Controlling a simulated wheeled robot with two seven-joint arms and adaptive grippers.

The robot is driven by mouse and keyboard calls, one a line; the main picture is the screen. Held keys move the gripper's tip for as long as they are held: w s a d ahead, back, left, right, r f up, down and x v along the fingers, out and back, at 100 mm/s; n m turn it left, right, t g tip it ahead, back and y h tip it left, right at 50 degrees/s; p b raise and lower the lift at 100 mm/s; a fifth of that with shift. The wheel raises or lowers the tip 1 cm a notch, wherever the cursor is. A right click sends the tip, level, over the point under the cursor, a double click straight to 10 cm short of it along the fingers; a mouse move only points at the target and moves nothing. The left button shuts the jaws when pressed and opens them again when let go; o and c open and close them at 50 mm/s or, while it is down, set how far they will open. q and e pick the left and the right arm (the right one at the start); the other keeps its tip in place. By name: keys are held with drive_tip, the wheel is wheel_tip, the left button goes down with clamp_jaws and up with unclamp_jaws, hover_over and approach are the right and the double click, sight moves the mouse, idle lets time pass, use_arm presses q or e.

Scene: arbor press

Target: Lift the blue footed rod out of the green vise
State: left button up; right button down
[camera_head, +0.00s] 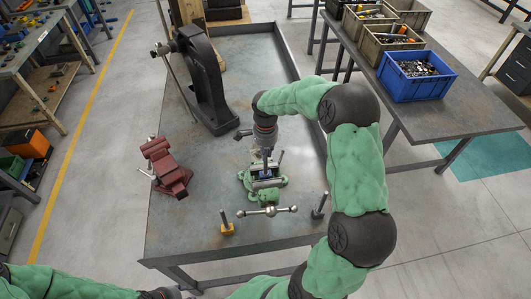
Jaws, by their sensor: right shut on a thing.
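The green vise (267,196) stands on the grey workbench, with its bar handle toward the front. My right gripper (266,151) points down over the vise and is shut on the blue footed rod (267,164). The rod stands roughly upright at the vise jaws (267,184). Its foot is hidden, and I cannot tell whether it is still between the jaws. My left arm comes in at the bottom left. Its dark end (163,293) is cut by the picture's lower edge, so the fingers do not show clearly.
A red vise (166,168) stands left on the bench (190,220). A black arbor press (207,85) stands behind. A yellow-footed rod (227,224) and a dark rod (318,207) stand near the front. A side table holds a blue bin (416,86).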

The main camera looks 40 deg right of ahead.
drive_tip(key=shift+r+p, duration=1.55)
drive_tip(key=shift+r, duration=2)
drive_tip(key=shift+w, duration=0.1)
